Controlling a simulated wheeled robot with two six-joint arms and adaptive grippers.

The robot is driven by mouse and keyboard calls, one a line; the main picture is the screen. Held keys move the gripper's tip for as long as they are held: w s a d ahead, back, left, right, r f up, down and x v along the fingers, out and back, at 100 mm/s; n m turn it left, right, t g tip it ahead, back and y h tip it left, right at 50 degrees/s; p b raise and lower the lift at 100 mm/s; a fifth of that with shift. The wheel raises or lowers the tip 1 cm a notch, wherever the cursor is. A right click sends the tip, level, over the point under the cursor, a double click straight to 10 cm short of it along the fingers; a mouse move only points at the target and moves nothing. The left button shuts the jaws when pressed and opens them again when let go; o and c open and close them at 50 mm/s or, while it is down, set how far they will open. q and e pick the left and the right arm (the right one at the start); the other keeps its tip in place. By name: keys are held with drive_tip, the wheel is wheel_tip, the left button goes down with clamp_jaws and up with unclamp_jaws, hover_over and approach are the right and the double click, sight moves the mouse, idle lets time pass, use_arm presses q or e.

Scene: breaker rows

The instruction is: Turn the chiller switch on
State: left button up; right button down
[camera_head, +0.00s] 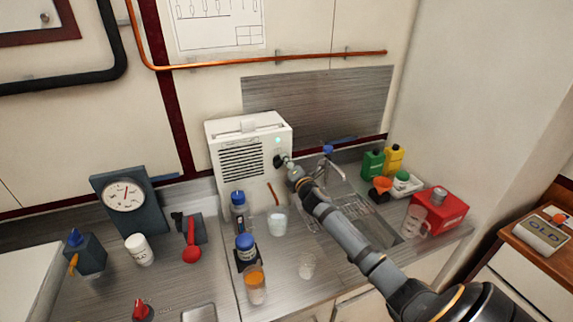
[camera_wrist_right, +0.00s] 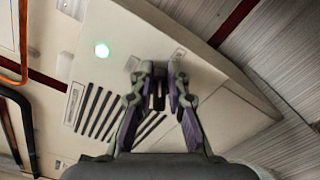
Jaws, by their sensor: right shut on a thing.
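The chiller is a white box (camera_head: 222,138) with a slatted vent, standing on the steel counter against the wall. A green light (camera_head: 278,140) glows on the upper right of its front; it also shows in the right wrist view (camera_wrist_right: 102,50). My right gripper (camera_head: 281,161) is at the right side of the chiller's front, below the light. In the wrist view its fingers (camera_wrist_right: 158,72) are shut on the chiller switch, which is mostly hidden between them. I cannot make out the switch's position. My left gripper is not in view.
A blue-capped bottle (camera_head: 238,213), a white beaker (camera_head: 277,223) and a jar with a blue lid (camera_head: 246,250) stand in front of the chiller. A sink (camera_head: 375,230) lies under my right arm. A red box (camera_head: 440,212) stands at right.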

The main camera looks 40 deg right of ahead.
drive_tip(key=shift+d+f+m+b, duration=0.15)
drive_tip(key=shift+m+b, duration=0.3)
drive_tip(key=shift+m, duration=0.5)
drive_tip(key=shift+f+m+b, duration=0.2)
drive_tip(key=shift+m+b, duration=0.3)
drive_tip(key=shift+m, duration=0.5)
drive_tip(key=shift+d+f+m+b, duration=0.15)
drive_tip(key=shift+m+b, duration=0.3)
drive_tip(key=shift+m, duration=0.5)
drive_tip(key=shift+a+m, duration=0.15)
drive_tip(key=shift+m, duration=0.15)
drive_tip(key=c, duration=1.3)
unclamp_jaws()
drive_tip(key=shift+f, duration=0.1)
drive_tip(key=v, duration=1.2)
